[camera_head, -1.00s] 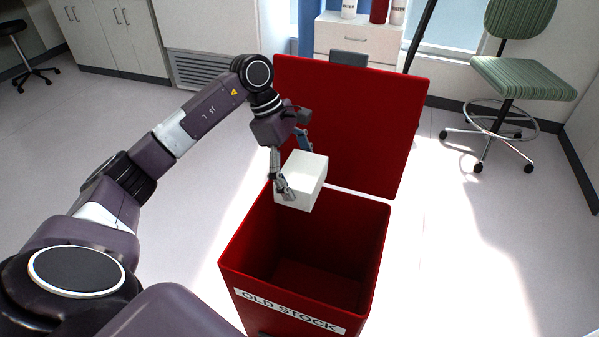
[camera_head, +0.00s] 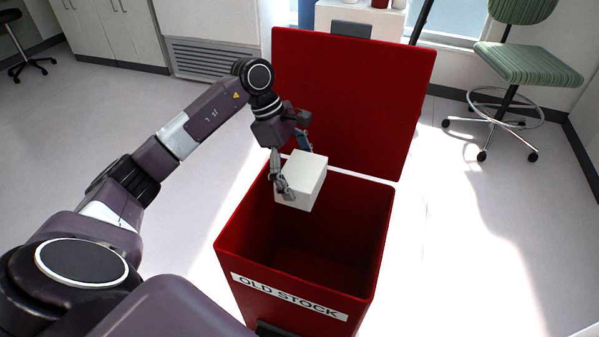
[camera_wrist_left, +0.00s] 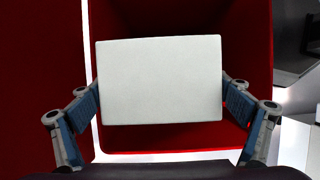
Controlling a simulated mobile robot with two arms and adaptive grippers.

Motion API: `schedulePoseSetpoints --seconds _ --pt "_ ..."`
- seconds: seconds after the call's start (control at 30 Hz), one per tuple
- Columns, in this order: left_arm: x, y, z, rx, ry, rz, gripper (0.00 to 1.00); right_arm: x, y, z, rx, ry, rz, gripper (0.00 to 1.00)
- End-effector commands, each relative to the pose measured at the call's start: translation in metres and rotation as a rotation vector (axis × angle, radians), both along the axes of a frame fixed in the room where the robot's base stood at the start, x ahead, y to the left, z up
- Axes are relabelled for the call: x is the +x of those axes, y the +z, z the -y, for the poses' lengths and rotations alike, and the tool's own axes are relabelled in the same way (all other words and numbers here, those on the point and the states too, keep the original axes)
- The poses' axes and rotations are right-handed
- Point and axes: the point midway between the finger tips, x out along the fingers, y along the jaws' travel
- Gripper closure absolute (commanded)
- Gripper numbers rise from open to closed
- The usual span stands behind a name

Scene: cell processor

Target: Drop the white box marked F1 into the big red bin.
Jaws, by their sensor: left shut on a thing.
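My left gripper (camera_head: 294,165) is shut on the white box (camera_head: 305,178) and holds it over the back left part of the open red bin (camera_head: 290,280). In the left wrist view the white box (camera_wrist_left: 160,80) sits between the two fingers, with red bin wall around it. No F1 mark shows on the faces I see. The bin has a label reading OLD STOCK on its front, and its red lid (camera_head: 350,95) stands raised at the back. The visible inside of the bin looks empty. My right gripper is out of view.
A green striped chair (camera_head: 528,65) on casters stands at the back right. White cabinets (camera_head: 108,32) and a vent (camera_head: 212,58) line the back left wall. A white drawer unit (camera_head: 360,18) with bottles stands behind the lid.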

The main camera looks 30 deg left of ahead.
Motion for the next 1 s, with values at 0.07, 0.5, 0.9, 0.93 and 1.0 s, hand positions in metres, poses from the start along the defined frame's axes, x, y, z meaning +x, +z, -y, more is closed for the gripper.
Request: schedulePoseSetpoints --seconds 0.07,0.5,0.9,0.93,1.0 --pt "0.000 0.000 0.000 -0.001 0.000 0.001 0.50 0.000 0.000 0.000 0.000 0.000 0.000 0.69" --pt "0.003 0.002 0.010 -0.001 -0.001 0.002 0.50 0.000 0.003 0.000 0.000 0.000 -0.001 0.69" --pt "0.003 0.001 0.011 -0.001 0.000 0.001 0.00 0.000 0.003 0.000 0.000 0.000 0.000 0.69" --pt "0.003 0.001 0.012 -0.001 0.000 0.001 0.00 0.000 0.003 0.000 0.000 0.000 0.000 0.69" --pt "0.003 0.001 0.011 0.000 0.000 0.001 0.00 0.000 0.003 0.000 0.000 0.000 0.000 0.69"
